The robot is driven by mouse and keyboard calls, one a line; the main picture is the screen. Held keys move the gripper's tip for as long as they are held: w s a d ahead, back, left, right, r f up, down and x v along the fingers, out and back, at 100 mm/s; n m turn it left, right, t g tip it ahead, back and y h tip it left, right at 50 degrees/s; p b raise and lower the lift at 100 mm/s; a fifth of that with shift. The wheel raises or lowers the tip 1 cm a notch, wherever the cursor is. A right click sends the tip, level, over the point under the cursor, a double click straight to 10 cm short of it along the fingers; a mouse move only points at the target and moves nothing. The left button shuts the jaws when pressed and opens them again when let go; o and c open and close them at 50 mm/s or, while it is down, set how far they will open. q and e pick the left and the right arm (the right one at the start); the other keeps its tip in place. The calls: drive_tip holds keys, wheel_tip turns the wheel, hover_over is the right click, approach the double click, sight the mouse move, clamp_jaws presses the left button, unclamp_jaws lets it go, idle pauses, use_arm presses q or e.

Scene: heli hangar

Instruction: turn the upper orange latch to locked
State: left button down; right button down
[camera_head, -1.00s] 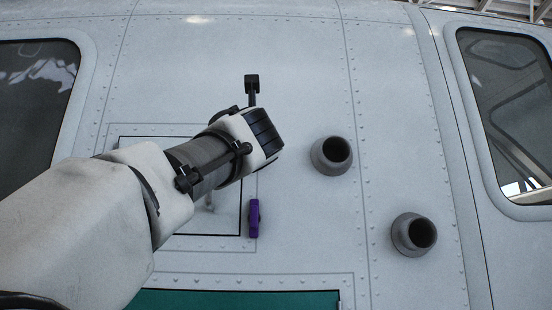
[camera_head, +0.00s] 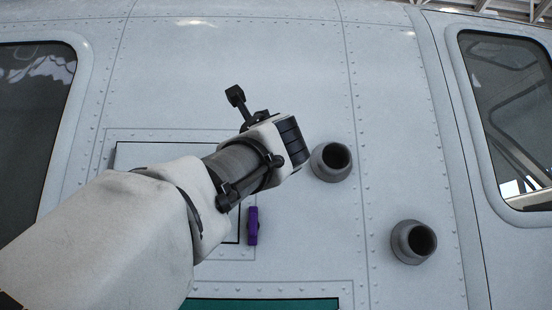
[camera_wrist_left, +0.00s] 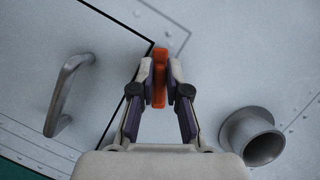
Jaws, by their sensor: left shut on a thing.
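The orange latch (camera_wrist_left: 159,66) shows in the left wrist view between the fingers of my left gripper (camera_wrist_left: 160,88), which is shut on it. It lies near the corner of the black-outlined hatch panel (camera_wrist_left: 110,35). In the head view my left arm and gripper cover the orange latch and the panel's upper right corner. A purple latch (camera_head: 253,226) stands upright at the panel's right edge, below my gripper. My right gripper is not in view.
Two grey round nozzles stick out of the hull to the right, an upper one (camera_head: 331,161) close beside my gripper and a lower one (camera_head: 414,241). A bar handle (camera_wrist_left: 68,94) stands on the panel. Windows flank the hull.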

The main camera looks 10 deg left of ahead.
use_arm(q)
drive_tip(key=shift+r+n+g+y, duration=0.1)
drive_tip(key=shift+n+g+y, duration=0.2)
drive_tip(key=shift+n, duration=0.5)
drive_tip(key=shift+p, duration=0.3)
